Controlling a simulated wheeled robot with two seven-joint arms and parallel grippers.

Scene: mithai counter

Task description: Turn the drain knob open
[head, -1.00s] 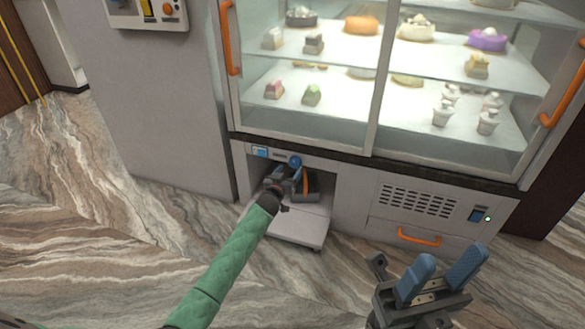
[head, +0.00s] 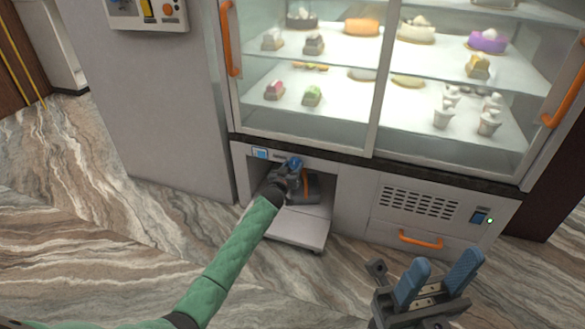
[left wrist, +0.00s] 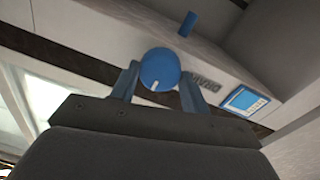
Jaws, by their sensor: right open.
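The blue round drain knob (left wrist: 160,69) has a white mark on its face and sits beside the dark DRAIN lettering (left wrist: 197,80) in the left wrist view. My left gripper (left wrist: 159,75) has its two blue fingers on either side of the knob. They look close against it, but I cannot tell whether they press on it. In the head view my left gripper (head: 292,166) is at the panel under the display case and mostly covers the knob. My right gripper (head: 438,278) is open and empty, low at the right, away from the case.
A small blue display (head: 260,153) is left of the knob. A vent grille (head: 417,202) and an orange handle (head: 421,240) are right. The marble floor (head: 130,240) is clear at left.

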